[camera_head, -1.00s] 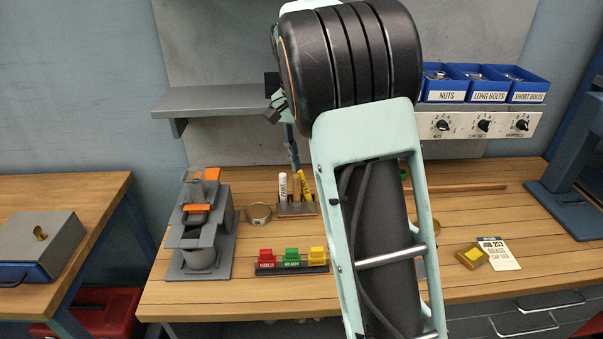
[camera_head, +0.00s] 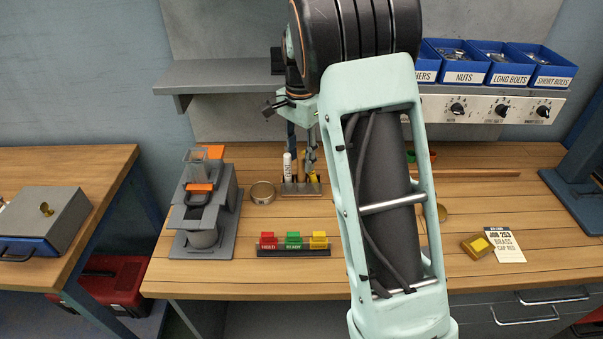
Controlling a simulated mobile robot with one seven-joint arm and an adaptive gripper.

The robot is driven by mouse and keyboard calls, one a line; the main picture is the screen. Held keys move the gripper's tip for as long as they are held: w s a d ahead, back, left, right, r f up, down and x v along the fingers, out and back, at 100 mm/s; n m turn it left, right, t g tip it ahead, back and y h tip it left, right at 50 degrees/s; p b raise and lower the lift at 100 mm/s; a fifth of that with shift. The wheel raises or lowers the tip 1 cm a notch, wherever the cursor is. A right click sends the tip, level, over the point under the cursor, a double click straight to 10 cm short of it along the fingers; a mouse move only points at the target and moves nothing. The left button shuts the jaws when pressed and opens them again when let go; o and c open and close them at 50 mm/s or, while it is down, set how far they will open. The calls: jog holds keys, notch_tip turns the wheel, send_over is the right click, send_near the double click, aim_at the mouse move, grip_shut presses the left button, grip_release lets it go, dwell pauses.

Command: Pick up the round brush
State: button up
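A small rack (camera_head: 301,188) stands near the back of the workbench and holds upright items. A white tube (camera_head: 287,167) stands at its left, with a thin brown upright piece beside it and a yellow item (camera_head: 315,177) at its right. I cannot make out which of these, if any, is the round brush. My gripper (camera_head: 311,163) points down just above or in front of the rack and covers part of it. Its fingers are small and overlap the rack's items, so I cannot tell whether they are open or touching anything.
A grey fixture with orange parts (camera_head: 207,215) and a tape ring (camera_head: 262,193) stand left of the rack. A block with red, green and yellow tags (camera_head: 293,250) lies in front. Blue bins (camera_head: 465,65) sit above right. My arm hides the bench's middle.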

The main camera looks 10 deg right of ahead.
aim_at(301, 181)
jog(key=shift+s+f, duration=0.2)
jog(key=shift+f, duration=1.75)
grip_shut()
